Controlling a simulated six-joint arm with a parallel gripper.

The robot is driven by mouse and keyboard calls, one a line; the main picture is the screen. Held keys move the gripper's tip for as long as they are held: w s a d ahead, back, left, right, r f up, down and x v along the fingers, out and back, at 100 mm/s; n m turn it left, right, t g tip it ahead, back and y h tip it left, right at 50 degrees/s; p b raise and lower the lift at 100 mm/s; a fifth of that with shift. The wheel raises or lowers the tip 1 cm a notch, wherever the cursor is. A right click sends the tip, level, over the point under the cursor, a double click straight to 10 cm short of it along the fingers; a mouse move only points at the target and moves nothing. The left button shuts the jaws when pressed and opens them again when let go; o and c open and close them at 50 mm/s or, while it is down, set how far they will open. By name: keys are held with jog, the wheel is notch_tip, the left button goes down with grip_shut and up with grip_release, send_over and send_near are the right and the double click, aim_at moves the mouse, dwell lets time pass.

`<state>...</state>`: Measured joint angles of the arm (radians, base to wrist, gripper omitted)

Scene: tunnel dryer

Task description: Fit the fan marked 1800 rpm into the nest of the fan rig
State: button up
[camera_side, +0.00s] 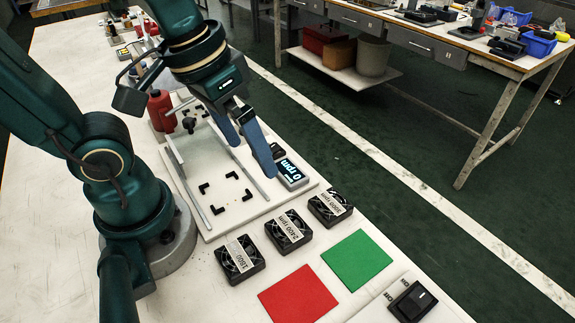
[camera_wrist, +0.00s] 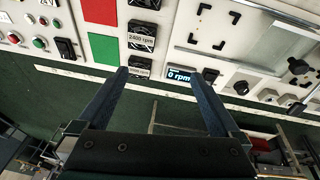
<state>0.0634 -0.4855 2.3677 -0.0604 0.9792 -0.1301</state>
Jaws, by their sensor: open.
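In the side view the fan marked 1800 (camera_side: 240,260) lies on the white bench, nearest the arm's base in a row of three black fans. The middle fan is marked 2400 rpm (camera_side: 288,232); the far fan (camera_side: 330,208) has a label I cannot read surely. The nest (camera_side: 226,190) is formed by black corner brackets on the rig's white plate and is empty; it also shows in the wrist view (camera_wrist: 213,31). My gripper (camera_side: 253,157) is open and empty above the rig, near the display. In the wrist view its fingers (camera_wrist: 160,74) are spread with nothing between them.
The rig's display (camera_side: 291,174) reads 0 rpm. Metal rails (camera_side: 188,188) flank the nest. A red square (camera_side: 298,294) and a green square (camera_side: 356,260) lie beyond the fans, with a black rocker switch (camera_side: 412,301) nearby. A red bottle-like object (camera_side: 160,112) stands behind the rig.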

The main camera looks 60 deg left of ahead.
aim_at(239, 255)
jog(key=d+f+g, duration=0.1)
jog(key=f+g, duration=0.1)
jog(key=s+d+f+g, duration=0.1)
jog(key=d+f+g, duration=0.1)
jog(key=f, duration=0.1)
jog(key=s+d+f+g, duration=0.1)
jog(key=d+f+g, duration=0.1)
jog(key=f+g, duration=0.1)
jog(key=shift+s+d+f+m, duration=0.1)
jog(key=shift+f+m, duration=0.05)
jog(key=shift+m, duration=0.15)
jog(key=shift+s+d+f+g+y, duration=0.1)
jog(key=shift+s+f+g+y, duration=0.3)
jog(key=shift+s+f, duration=0.3)
jog(key=shift+x, duration=2.3)
jog(key=shift+w+f, duration=0.1)
jog(key=shift+w, duration=0.05)
jog(key=c, duration=1.3)
